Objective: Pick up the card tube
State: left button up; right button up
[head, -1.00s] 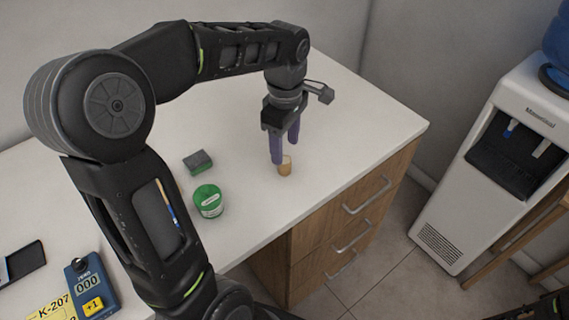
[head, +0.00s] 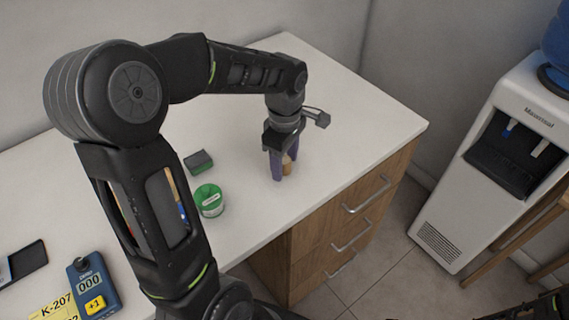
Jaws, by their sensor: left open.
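The card tube (head: 287,167) is a small tan-brown cylinder standing upright on the white counter, near its front edge. My left gripper (head: 283,172) is lowered over it, with its purple fingers pointing down on either side of the tube. The fingers are open, and they partly hide the tube. I cannot tell whether either finger touches it. My right gripper is not in view.
A green round tin (head: 209,201) and a green-and-dark sponge (head: 199,162) lie left of the tube. A blue counter device (head: 92,287), a yellow K-207 card (head: 55,308) and a dark phone-like object (head: 28,260) are at lower left. A water dispenser (head: 500,160) stands right.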

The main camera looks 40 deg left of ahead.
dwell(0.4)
pick_arm(q)
grip_shut()
dwell(0.4)
